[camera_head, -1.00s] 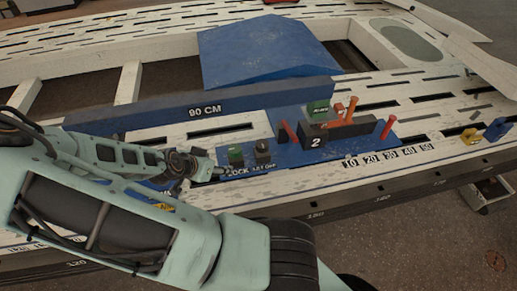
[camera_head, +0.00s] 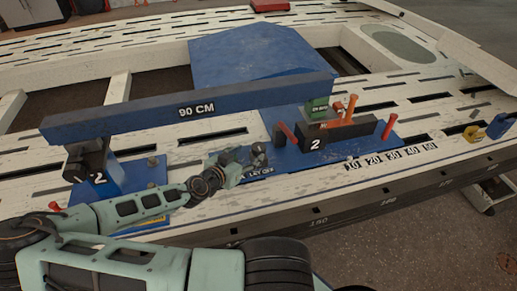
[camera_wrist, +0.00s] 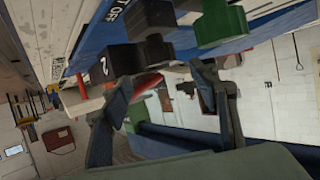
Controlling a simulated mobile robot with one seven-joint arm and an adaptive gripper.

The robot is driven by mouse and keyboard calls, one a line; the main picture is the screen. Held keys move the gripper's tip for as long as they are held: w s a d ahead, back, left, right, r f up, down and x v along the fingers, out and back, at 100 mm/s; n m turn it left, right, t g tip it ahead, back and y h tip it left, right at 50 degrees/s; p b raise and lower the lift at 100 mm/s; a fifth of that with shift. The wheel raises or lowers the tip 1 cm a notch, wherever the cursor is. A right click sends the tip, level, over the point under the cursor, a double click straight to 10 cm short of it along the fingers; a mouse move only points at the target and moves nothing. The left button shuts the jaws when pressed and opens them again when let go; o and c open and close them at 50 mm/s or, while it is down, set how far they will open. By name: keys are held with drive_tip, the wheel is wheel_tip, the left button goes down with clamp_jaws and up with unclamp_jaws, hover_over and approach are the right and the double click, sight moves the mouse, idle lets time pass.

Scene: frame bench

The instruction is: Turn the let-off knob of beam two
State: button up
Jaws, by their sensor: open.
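The let-off knob (camera_head: 259,152) is a small dark grey piece behind the LET OFF label on a blue plate (camera_head: 285,157). In the wrist view the dark let-off knob (camera_wrist: 153,45) shows above and between my fingertips, beside the label's letters. The green lock knob (camera_wrist: 222,25) is right of it there; my gripper hides it in the head view. My gripper (camera_head: 238,162) is open, close to the left of the let-off knob. Its two fingers (camera_wrist: 163,82) are spread and hold nothing. I cannot tell whether they touch the knob.
The blue 90 CM beam (camera_head: 200,110) runs behind my gripper. A black block marked 2 (camera_head: 315,145) with red and orange handles stands right of the knob. A left support marked 2 (camera_head: 97,170) sits under the beam's end. The slotted white bench (camera_head: 225,197) is bare in front.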

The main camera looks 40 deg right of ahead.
sight(258, 148)
drive_tip(key=b+x, duration=0.2)
drive_tip(key=x, duration=0.6)
drive_tip(key=shift+d+f, duration=0.15)
drive_tip(key=shift+c, duration=0.7)
drive_tip(key=c, duration=1)
drive_tip(key=shift+c, duration=0.2)
